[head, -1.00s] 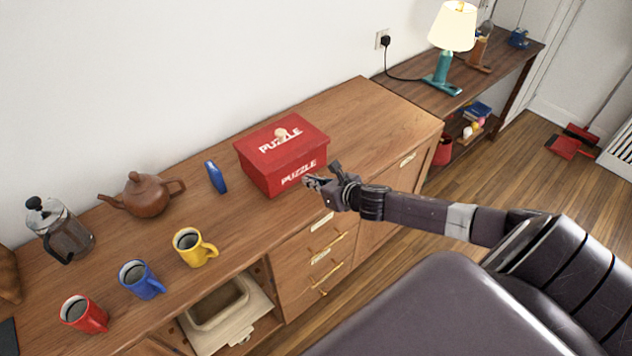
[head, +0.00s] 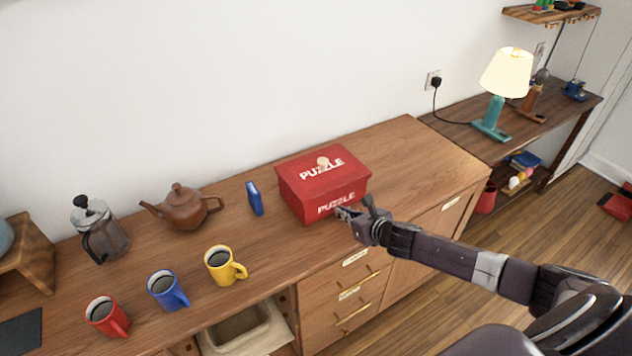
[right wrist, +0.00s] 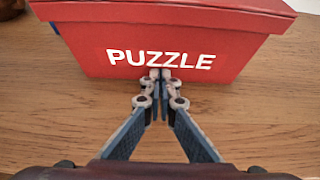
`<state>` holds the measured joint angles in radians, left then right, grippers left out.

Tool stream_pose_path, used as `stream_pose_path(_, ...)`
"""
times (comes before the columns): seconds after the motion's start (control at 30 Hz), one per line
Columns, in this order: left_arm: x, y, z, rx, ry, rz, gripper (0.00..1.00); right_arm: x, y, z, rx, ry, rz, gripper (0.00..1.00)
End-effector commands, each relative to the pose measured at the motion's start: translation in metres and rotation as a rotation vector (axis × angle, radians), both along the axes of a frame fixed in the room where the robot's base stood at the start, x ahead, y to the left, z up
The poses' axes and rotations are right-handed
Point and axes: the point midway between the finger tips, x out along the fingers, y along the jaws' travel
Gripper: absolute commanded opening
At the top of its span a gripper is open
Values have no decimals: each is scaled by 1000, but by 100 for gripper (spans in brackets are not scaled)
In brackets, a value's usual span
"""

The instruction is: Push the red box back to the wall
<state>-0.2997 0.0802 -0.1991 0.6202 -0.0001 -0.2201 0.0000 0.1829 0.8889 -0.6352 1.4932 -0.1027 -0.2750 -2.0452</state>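The red box (head: 322,187) with "PUZZLE" on its lid and front stands on the wooden sideboard (head: 400,150), near the wall. A pale round knob or piece sits on its lid. My right gripper (head: 343,212) is at the front face of the box, low and right of its middle. In the right wrist view the red box (right wrist: 170,50) fills the top, and the fingertips of my right gripper (right wrist: 160,74) are close together at its front face, just under the lettering. They look to touch it, with nothing between them. My left gripper is not in view.
Left of the box stand a small blue packet (head: 255,198), a brown teapot (head: 182,208) and a French press (head: 100,230). Yellow (head: 222,266), blue (head: 165,290) and red (head: 105,316) mugs line the front. A lamp (head: 497,90) stands on the lower table at right.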

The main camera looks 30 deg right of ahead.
Motion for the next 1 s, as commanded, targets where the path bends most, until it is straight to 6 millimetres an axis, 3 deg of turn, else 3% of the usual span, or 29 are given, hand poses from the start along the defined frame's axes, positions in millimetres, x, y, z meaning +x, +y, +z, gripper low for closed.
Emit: stream_pose_path(1.0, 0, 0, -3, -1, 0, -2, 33, 42, 3, 1, 1, -2, 0, 0)
